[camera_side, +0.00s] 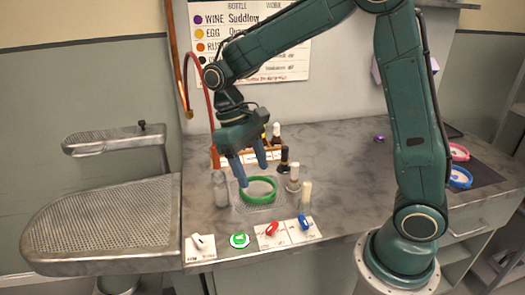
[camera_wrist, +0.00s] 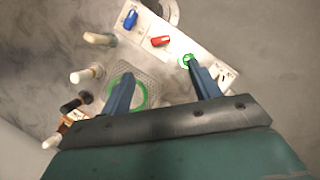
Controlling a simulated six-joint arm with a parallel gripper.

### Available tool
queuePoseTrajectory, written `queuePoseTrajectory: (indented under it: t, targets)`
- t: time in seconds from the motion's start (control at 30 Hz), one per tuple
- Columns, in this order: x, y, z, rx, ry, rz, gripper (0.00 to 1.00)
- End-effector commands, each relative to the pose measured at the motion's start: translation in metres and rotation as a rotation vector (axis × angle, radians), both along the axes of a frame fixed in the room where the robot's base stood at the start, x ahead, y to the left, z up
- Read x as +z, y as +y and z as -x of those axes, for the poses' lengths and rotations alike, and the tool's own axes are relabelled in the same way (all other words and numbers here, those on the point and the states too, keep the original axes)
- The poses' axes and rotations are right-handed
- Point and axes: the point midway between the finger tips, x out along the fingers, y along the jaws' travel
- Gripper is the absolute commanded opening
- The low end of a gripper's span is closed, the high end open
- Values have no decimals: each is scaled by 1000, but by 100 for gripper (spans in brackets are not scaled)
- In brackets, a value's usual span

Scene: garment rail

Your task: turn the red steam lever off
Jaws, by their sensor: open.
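The red lever (camera_side: 272,229) sits on a white plate at the front edge of the counter, between a green round button and a blue lever. In the wrist view the red lever (camera_wrist: 160,41) lies beyond my fingertips, near the top. My gripper (camera_side: 254,177) points down above the green ring on the counter, behind the levers. Its two blue fingers are apart and nothing is between them. In the wrist view my gripper (camera_wrist: 158,67) is also open, with the red lever clear of both fingers.
A blue lever (camera_side: 304,222), a green button (camera_side: 239,240) and a white lever (camera_side: 199,241) line the front edge. A green ring (camera_side: 258,189) lies on a mesh plate. Several small bottles stand around it, including a dark one (camera_side: 284,160). A perforated metal board (camera_side: 105,215) stands left.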

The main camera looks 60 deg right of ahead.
Motion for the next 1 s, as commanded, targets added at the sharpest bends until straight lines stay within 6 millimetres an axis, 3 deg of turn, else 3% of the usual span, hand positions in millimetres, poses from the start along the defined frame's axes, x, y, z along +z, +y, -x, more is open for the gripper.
queuePoseTrajectory:
  t: [0.57, 1.0]
  targets:
    - [-16, 2, -4, 2, 43, 4, 62]
    - [-64, 2, 17, 2, 46, 4, 62]
